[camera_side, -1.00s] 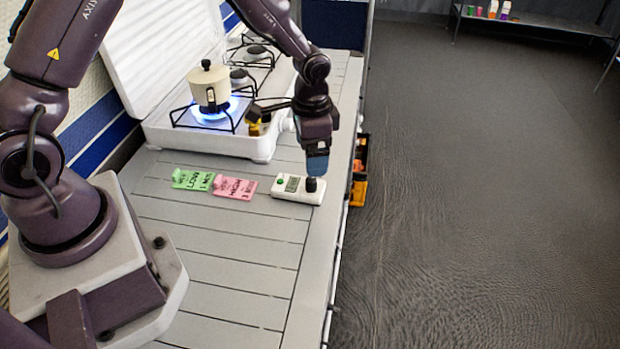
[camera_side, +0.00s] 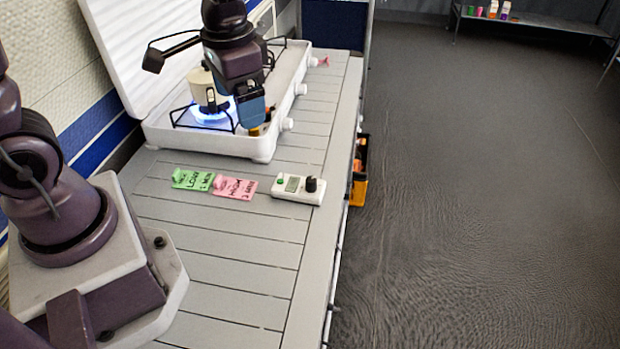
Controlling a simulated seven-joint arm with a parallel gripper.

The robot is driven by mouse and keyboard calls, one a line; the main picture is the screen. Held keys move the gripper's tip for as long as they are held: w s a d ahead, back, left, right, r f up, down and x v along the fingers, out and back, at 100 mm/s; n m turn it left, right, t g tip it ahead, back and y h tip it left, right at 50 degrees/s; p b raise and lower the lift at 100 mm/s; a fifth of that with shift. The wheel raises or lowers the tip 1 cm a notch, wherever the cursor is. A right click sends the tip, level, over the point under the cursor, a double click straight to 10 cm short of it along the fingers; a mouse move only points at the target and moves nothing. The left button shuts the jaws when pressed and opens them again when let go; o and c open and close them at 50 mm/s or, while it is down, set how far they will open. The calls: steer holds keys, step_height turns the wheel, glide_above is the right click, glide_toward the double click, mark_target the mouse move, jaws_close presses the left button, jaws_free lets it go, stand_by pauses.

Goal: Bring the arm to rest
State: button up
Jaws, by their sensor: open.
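My gripper (camera_side: 252,112) is raised over the front of the white gas stove, with its blue fingertips pointing down. It is open and I see nothing held in it. It partly hides the stove's middle and the right side of the cream pot (camera_side: 203,88). The pot sits on the near burner, where a blue flame burns. My gripper is clear of the white timer (camera_side: 298,188) with a black knob, which lies on the counter. Whether the fingertips touch anything on the stove I cannot tell.
The stove (camera_side: 205,141) has its lid (camera_side: 140,50) up at the back. A green LOW card (camera_side: 192,179) and a pink HIGH card (camera_side: 235,187) lie left of the timer. The slatted counter (camera_side: 225,258) in front is clear. An orange item (camera_side: 359,188) is beside the counter's right edge.

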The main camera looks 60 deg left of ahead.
steer(key=s+d+r+t, duration=0.1)
steer(key=s+r+t, duration=0.4)
steer(key=s+r, duration=0.3)
steer(key=shift+s+d+r+n+h, duration=0.15)
steer(key=shift+s+r+n+h, duration=0.2)
steer(key=shift+r, duration=0.55)
steer(key=shift+w, duration=0.1)
